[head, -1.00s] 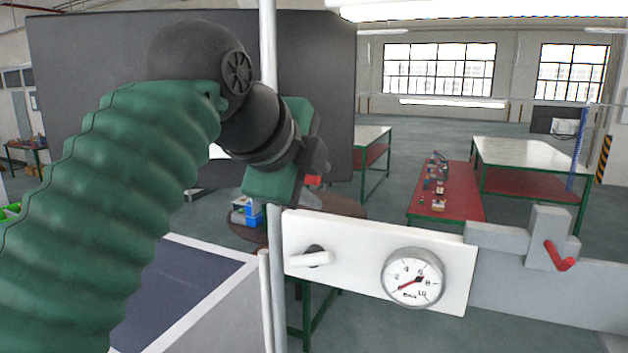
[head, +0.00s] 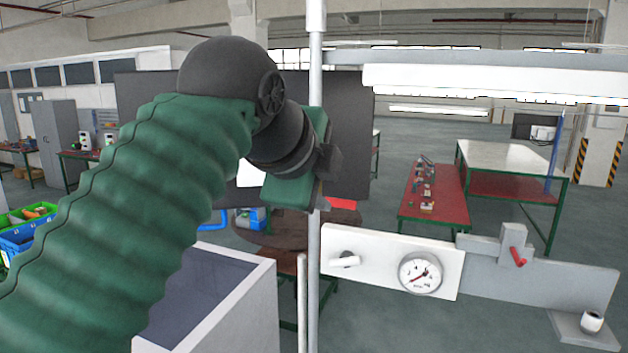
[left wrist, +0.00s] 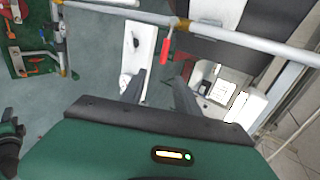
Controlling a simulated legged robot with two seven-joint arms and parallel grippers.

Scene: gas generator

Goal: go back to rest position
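My left arm comes in from the left of the head view, and its green and black gripper (head: 325,178) is in front of a dark board, close to a thin upright pole. In the left wrist view the two dark fingers of the left gripper (left wrist: 158,85) stand apart with nothing between them. A red handle (left wrist: 166,48) on a grey pipe lies beyond the fingers. The white panel (head: 345,262) with a white valve handle (head: 345,260) and a round gauge (head: 420,273) is below and right of the gripper, apart from it. My right gripper does not show.
An upright pole (head: 315,90) stands beside the left gripper. A grey beam (head: 485,268) with a red lever (head: 518,257) runs right from the panel. A grey box (head: 265,300) is at lower centre. Red-topped (head: 437,195) and white-topped tables stand behind, with open floor around.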

